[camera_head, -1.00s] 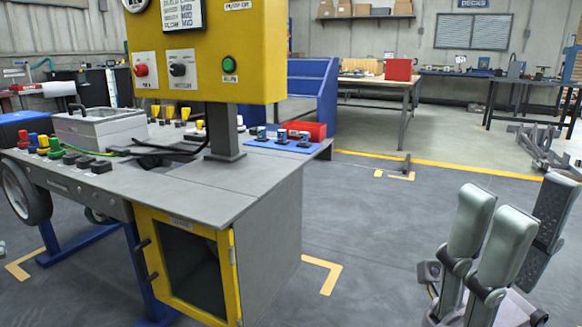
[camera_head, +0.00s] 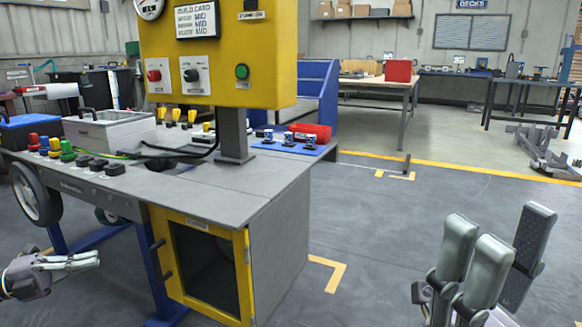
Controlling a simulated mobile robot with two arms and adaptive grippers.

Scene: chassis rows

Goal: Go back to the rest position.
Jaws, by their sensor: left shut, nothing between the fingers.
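My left gripper (camera_head: 84,262) is at the lower left, in front of the workbench and below its top. Its fingers lie together, pointing right, with nothing between them. My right gripper (camera_head: 490,250) is at the lower right, fingers pointing up, over the open floor. Its fingers stand apart with nothing seen between them. The base of the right gripper is cut off by the lower edge of the view.
A grey workbench (camera_head: 250,190) with a yellow control panel (camera_head: 215,85) fills the left and middle. Its yellow-framed cabinet (camera_head: 205,265) stands below. The floor (camera_head: 390,230) between bench and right gripper is clear.

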